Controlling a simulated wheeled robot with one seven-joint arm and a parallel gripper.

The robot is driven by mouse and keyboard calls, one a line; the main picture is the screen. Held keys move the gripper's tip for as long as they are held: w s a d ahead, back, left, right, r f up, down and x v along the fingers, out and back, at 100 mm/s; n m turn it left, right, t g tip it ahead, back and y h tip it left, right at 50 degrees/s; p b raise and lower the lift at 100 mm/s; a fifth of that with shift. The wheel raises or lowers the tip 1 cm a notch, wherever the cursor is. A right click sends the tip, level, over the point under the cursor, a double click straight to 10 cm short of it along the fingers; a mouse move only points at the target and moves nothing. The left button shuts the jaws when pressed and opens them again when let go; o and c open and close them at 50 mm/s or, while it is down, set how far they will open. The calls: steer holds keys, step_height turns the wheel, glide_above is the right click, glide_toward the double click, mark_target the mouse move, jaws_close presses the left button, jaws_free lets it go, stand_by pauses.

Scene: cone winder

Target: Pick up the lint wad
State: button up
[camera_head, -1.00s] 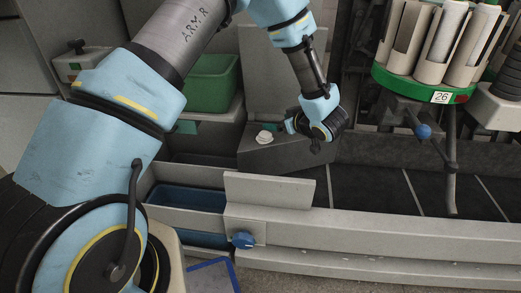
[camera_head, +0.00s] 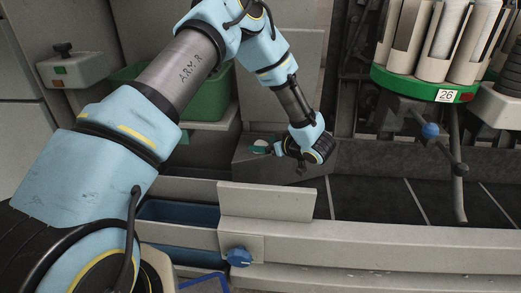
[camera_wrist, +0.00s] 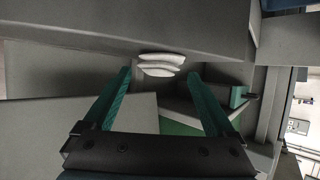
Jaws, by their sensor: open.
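The lint wad (camera_wrist: 161,65) is a small white, layered lump. In the wrist view it sits against a grey surface, just beyond the tips of my gripper (camera_wrist: 160,76) and roughly centred between them. The two teal fingers are spread wide with nothing held between them. In the head view only a little of the lint wad (camera_head: 261,142) shows on the grey ledge, right behind my gripper (camera_head: 262,150). Whether a finger touches it cannot be told.
A green bin (camera_head: 208,100) stands on a shelf left of my gripper. A blue tray (camera_head: 180,213) lies below, behind a pale rail (camera_head: 350,238). A green carousel of cones numbered 26 (camera_head: 420,84) hangs at the right. A grey wall rises behind the ledge.

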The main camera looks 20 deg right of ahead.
mark_target(262, 143)
steer(key=x, duration=0.3)
steer(key=shift+d+b, duration=0.1)
steer(key=shift+b, duration=0.25)
steer(key=c, duration=1.4)
steer(key=shift+r, duration=0.1)
